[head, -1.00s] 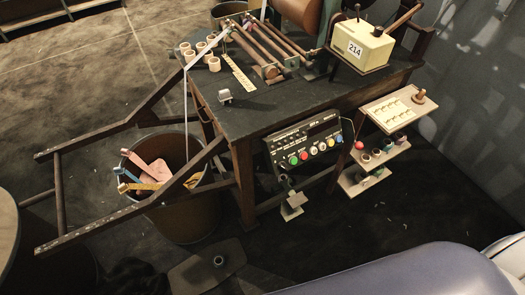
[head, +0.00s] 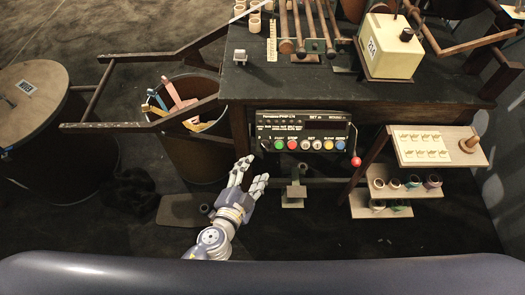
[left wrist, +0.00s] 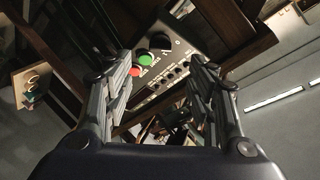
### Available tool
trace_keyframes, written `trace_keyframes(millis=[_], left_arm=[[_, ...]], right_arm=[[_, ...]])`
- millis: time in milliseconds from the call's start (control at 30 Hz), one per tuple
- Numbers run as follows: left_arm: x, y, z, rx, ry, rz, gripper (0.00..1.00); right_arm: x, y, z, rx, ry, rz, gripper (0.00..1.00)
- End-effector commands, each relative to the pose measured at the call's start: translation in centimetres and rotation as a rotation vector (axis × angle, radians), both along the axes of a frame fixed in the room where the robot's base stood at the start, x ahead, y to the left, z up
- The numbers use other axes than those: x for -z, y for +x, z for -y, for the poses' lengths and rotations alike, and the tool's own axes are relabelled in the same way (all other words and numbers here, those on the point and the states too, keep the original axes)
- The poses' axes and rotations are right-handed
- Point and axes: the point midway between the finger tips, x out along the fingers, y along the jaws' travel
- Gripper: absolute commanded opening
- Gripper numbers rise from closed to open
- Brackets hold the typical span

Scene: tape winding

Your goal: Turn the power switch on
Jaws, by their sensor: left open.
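The control panel (head: 304,131) hangs under the front edge of the dark table, with a row of coloured buttons. In the left wrist view a black knob (left wrist: 159,42) with a "0" mark beside it sits on the panel, near a green button (left wrist: 145,59) and a red button (left wrist: 135,71). The knob looks like the power switch; its setting is hard to read. My left gripper (head: 255,168) is open and empty, below and left of the panel. In the wrist view its fingers (left wrist: 160,65) frame the panel from a distance, not touching it. My right gripper is not in view.
A red ball-ended lever (head: 356,161) is at the panel's right end. Shelves with small spools (head: 412,183) stand to the right. A bin (head: 205,145) with tape pieces and a wooden frame are on the left. A small pedestal (head: 294,192) is below the panel.

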Motion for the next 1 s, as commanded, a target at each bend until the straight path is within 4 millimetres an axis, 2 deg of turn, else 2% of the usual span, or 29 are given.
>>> trace_keyframes(millis=[100, 200, 500, 700, 933, 967, 1000], left_arm=[[0.4, 2.0, 0.7, 0.0, 0.0, 0.002, 0.52], [0.9, 3.8, 1.3, -0.001, 0.0, 0.001, 0.52], [2.3, 7.9, 2.7, -0.001, 0.0, -0.001, 0.52], [2.6, 8.7, 3.0, 0.0, 0.0, -0.002, 0.52], [2.6, 8.8, 3.0, -0.001, 0.0, -0.002, 0.52], [2.6, 8.8, 3.0, -0.001, 0.0, -0.002, 0.47], [2.6, 8.8, 3.0, -0.001, 0.0, -0.002, 0.38]], right_arm=[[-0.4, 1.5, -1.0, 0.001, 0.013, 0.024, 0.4], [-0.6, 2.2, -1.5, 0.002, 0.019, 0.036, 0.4], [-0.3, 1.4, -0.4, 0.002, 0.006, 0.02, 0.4], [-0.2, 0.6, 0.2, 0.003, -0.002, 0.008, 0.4], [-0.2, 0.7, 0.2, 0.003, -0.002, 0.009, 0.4], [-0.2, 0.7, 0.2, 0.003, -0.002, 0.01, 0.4], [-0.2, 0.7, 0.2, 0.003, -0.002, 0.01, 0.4]])
